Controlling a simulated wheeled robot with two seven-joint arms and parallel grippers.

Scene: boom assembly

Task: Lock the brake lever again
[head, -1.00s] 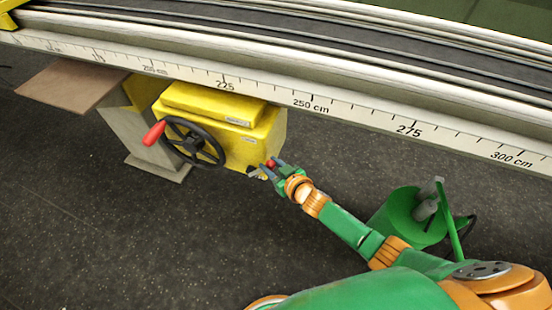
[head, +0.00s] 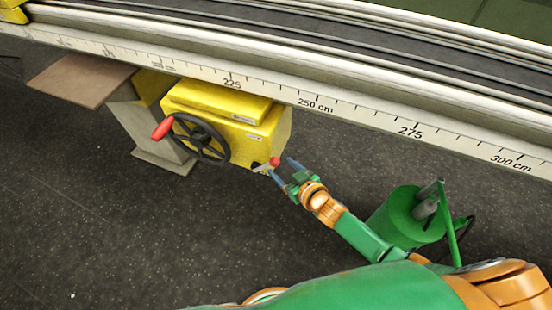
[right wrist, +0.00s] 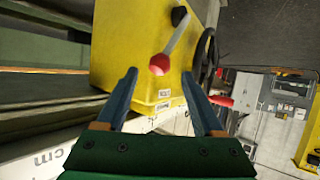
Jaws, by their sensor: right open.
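The brake lever (head: 274,162) has a red ball knob and a short pale shaft. It sits at the lower right corner of the yellow brake box (head: 215,106). My right gripper (head: 281,168) is open beside the knob, with its fingers pointing at the box. In the right wrist view the red knob (right wrist: 159,64) lies between and just beyond the open fingertips (right wrist: 159,75), with a visible gap on each side. The lever shaft (right wrist: 175,40) slants from the knob up to a dark pivot on the box face. My left gripper is not in view.
A black handwheel (head: 201,138) with a red handle (head: 162,129) is on the box's front. A long rail with a centimetre scale (head: 315,104) runs above the box. A green cylinder (head: 405,215) stands behind my right arm. The dark floor below the box is clear.

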